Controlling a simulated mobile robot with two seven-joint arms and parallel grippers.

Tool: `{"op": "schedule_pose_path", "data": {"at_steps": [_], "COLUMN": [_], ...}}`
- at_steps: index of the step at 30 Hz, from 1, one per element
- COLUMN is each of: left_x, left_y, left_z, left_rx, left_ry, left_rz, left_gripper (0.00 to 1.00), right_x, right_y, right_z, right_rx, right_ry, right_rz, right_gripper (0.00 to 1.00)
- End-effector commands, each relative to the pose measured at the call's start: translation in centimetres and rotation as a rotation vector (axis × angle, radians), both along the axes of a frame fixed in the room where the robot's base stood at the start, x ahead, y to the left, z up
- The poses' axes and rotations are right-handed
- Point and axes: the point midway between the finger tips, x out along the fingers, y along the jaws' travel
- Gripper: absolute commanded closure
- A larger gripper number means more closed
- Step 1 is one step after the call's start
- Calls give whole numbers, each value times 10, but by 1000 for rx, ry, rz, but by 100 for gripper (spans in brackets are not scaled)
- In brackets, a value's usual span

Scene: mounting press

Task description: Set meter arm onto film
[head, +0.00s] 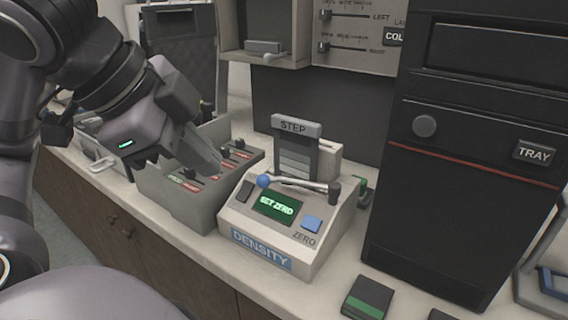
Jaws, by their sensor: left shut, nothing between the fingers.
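The density meter (262,222) is a light grey box on the counter, with a green screen reading "SET ZERO" and a blue ZERO button (312,224). Its meter arm (302,184) is a silver rod with a blue ball (264,181) at its left end and a dark pivot at its right. The film (295,156), a grey stepped strip under a "STEP" label, stands behind the rod. I cannot tell whether the rod touches it. My left gripper (213,168) is shut and empty, left of the meter and above the switch box. My right gripper is out of view.
A grey switch box (190,200) with several dark levers stands left of the meter. A tall black cabinet (455,160) marked TRAY stands to the right. A dark block with a green band (368,299) lies at the counter's front. A slider panel (357,35) is behind.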

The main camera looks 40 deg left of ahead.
Motion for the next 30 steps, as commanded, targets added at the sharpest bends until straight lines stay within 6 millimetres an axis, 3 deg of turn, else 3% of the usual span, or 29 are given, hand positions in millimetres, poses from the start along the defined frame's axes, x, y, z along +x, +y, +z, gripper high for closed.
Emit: {"op": "schedule_pose_path", "data": {"at_steps": [8,13,21,26,30], "left_x": [1,18,51,67,79], "left_y": [1,-1,-4,8,14], "left_z": [-10,-38,-85,-83,-88], "left_rx": [0,1,2,2,-1], "left_ry": [3,7,7,5,-1], "left_rz": [5,5,4,9,5], "left_gripper": [100,100,100,100,100], "right_x": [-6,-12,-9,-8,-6], "right_y": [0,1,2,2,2], "right_z": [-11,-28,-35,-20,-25], "right_rx": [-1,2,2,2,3], "right_ry": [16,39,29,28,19], "right_rz": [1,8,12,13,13], "right_gripper": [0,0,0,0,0]}}
